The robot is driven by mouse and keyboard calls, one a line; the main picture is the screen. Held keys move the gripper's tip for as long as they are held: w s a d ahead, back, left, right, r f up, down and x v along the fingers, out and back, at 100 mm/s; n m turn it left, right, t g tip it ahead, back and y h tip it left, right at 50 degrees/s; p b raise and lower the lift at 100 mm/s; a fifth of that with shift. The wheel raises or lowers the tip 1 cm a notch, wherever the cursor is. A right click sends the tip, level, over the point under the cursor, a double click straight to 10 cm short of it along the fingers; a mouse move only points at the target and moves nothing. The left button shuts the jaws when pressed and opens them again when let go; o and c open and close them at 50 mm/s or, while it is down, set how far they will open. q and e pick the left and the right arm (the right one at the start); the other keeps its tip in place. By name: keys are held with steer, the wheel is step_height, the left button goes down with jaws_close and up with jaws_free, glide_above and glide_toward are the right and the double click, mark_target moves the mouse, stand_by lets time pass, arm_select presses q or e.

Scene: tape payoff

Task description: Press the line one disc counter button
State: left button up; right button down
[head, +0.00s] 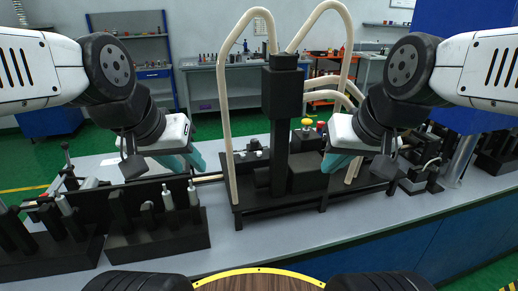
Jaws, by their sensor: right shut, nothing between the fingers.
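A yellow round button (306,122) and a smaller red button (321,124) show on dark equipment behind the black central post. I cannot tell which control belongs to the line one disc counter; no label is readable. My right gripper (330,168) is shut and empty, in front of and just below the red button in the picture, and it hides part of the equipment there. My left gripper (198,160) hangs over the bench left of the pale tubes, clear of the buttons. Its teal fingers are seen edge-on, so its opening is unclear.
A black stand (281,130) with tall cream tubes (228,110) rises mid-bench between my grippers. Black racks with upright tools (155,235) fill the bench's left front. Dark fixtures (424,177) stand at right.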

arm_select(q)
steer(key=shift+c, duration=0.5)
stand_by(0.4)
jaws_close()
stand_by(1.5)
